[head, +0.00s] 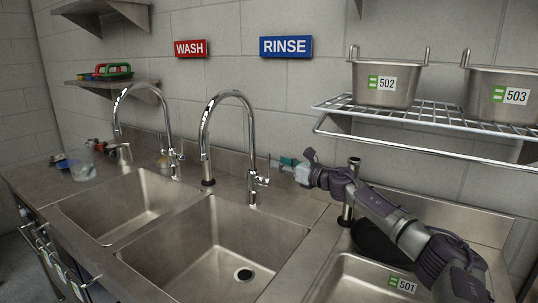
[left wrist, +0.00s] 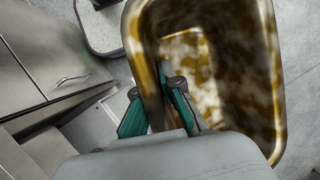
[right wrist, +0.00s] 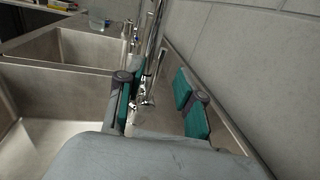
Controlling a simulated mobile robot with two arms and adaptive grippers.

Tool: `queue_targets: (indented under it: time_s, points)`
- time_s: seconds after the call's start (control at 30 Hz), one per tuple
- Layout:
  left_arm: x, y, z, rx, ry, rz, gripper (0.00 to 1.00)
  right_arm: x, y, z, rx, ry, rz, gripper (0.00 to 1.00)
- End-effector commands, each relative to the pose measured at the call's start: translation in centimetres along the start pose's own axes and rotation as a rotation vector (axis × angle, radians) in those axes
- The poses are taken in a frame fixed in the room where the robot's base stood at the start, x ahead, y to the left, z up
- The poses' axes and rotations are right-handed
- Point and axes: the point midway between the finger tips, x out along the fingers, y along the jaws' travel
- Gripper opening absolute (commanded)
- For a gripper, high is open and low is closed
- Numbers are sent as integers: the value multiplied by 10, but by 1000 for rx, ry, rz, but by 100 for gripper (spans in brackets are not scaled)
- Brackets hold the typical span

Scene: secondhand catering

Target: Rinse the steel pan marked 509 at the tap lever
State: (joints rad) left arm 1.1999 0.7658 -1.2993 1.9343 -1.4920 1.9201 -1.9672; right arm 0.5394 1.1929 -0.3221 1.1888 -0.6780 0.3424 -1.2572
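A steel pan (left wrist: 268,70) with brown and yellow stains fills much of the left wrist view. My left gripper (left wrist: 158,100) is closed across its rim, one finger on each side of the wall. No number shows on it. This pan and the left gripper are outside the head view. My right gripper (head: 284,164) is beside the rinse tap (head: 206,135), close to its lever (head: 266,168). In the right wrist view the right fingers (right wrist: 158,98) are apart, with chrome tap parts (right wrist: 146,95) seen between them; I cannot tell whether they touch.
The rinse sink (head: 225,235) is empty below the tap, with the wash sink (head: 120,205) left of it. Pans marked 502 (head: 388,93) and 503 (head: 500,105) stand on a wire shelf (head: 420,112). A basin marked 501 (head: 355,280) is at the right.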

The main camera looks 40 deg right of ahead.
Motion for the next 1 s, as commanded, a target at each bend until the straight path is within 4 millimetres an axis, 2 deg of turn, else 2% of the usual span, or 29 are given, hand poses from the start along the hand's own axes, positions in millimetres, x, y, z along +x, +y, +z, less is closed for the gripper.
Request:
queue_targets:
  time_s: [0.2,0.4,0.83,1.0]
  points:
    - [-13,-1,5,0,1,0,0,32,1,4,3,-3,1,37]
    - [-16,-2,6,0,1,0,0,51,-1,1,4,-3,-2,37]
    - [-16,-2,6,0,1,0,0,58,0,0,0,1,0,37]
    - [-16,-2,6,0,1,0,0,58,0,0,0,0,-1,8]
